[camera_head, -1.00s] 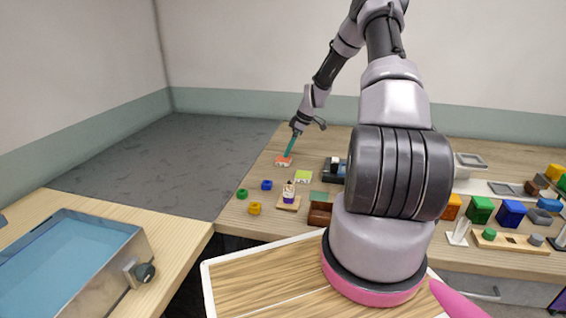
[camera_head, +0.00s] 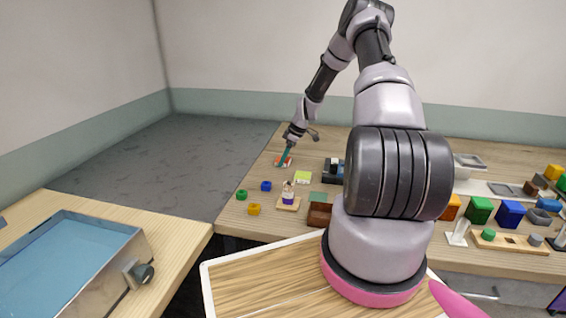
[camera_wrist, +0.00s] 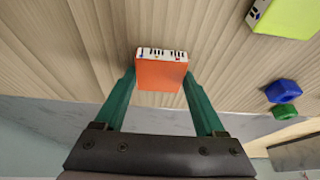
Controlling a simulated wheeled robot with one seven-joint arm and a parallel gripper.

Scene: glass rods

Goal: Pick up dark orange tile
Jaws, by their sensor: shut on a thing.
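The dark orange tile (camera_wrist: 160,75) is between the two green fingers of my gripper (camera_wrist: 160,82) in the wrist view. One edge of it is white with small dark marks. My gripper is shut on it, with a fingertip against each side. In the head view my gripper (camera_head: 286,160) is low over the far left part of the table, and the tile (camera_head: 280,164) shows only partly behind the fingers. I cannot tell whether the tile touches the table.
A yellow-green tile (camera_head: 303,177) lies to the right of my gripper. Blue (camera_head: 266,186), green (camera_head: 242,195) and yellow (camera_head: 254,209) pieces are nearer the front edge. A small figure on a wooden base (camera_head: 288,203) stands beside them. The wood around the orange tile is clear.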

